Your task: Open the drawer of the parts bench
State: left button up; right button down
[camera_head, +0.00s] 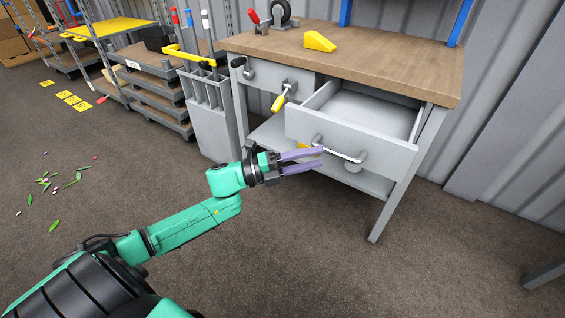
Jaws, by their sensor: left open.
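The parts bench (390,66) has a wooden top and grey metal frame. Its right drawer (345,139) is pulled out, and its inside looks empty. A bar handle (341,152) is on the drawer front. My left gripper (322,156) is open at the left end of this handle, its purple fingers pointing right. I cannot tell whether the fingers touch the handle. The left drawer (262,76) of the bench is shut. My right gripper is not in view.
A yellow wedge (319,41) and a caster wheel (281,13) are on the benchtop. A grey bin of tools (208,118) stands left of the bench. Leaves and petals (54,226) lie on the floor at left. The floor before the bench is clear.

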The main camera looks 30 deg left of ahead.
pick_arm(q)
jog(key=p+v, duration=0.1)
jog(key=v, duration=0.7)
jog(key=shift+s+a, duration=0.2)
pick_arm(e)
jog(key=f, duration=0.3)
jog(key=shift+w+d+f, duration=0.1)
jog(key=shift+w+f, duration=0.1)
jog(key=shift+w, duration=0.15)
